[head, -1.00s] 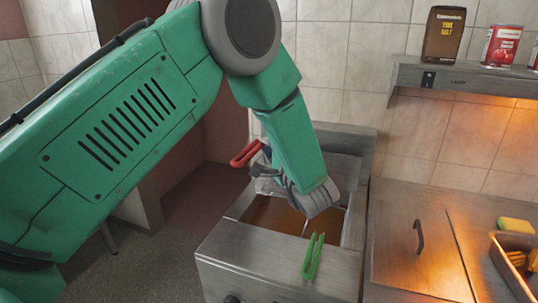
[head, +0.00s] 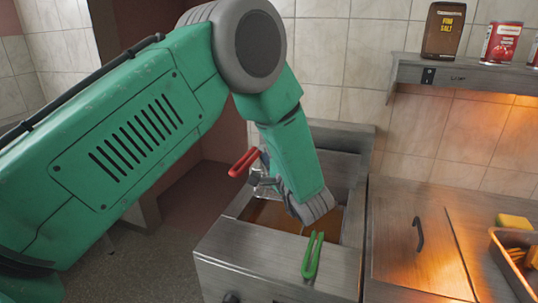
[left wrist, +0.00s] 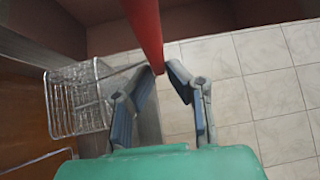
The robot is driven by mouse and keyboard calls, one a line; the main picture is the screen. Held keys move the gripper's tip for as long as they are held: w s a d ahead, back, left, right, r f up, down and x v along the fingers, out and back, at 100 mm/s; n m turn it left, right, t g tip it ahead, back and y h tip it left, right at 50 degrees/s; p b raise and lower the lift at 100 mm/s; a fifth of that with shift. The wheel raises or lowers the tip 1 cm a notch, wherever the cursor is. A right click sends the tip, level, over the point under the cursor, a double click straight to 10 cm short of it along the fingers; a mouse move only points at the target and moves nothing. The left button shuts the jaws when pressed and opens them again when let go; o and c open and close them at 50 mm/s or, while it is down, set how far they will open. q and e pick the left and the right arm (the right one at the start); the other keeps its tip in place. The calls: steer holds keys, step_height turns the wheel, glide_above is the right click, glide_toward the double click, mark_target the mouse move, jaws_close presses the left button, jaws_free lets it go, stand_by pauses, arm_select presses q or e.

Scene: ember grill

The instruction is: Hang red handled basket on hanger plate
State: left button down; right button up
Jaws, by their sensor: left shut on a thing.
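The red handle (head: 243,162) of the wire basket sticks out left of my left forearm in the head view, above the fryer's left side. My left gripper (left wrist: 161,69) is shut on this red handle (left wrist: 147,30) in the left wrist view. The wire basket (left wrist: 80,98) shows at the left of that view. In the head view, a little of its mesh (head: 264,190) shows beside my forearm, which hides most of it. The metal back panel (head: 345,138) of the fryer stands behind; I cannot tell whether it is the hanger plate. My right gripper is not in view.
The fryer (head: 275,268) holds brown oil. A green handle (head: 312,255) rests over its front edge. A lidded counter (head: 410,240) lies to the right, with a yellow sponge (head: 514,221) and a metal tray (head: 510,262).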

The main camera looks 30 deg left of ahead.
arm_select(q)
steer(key=shift+a+f, duration=0.3)
steer(key=shift+a, duration=0.1)
steer(key=c, duration=1.5)
jaws_free()
steer(key=shift+d, duration=0.1)
steer(key=shift+o, duration=0.2)
steer(key=v, duration=1.3)
steer(key=shift+w, duration=0.3)
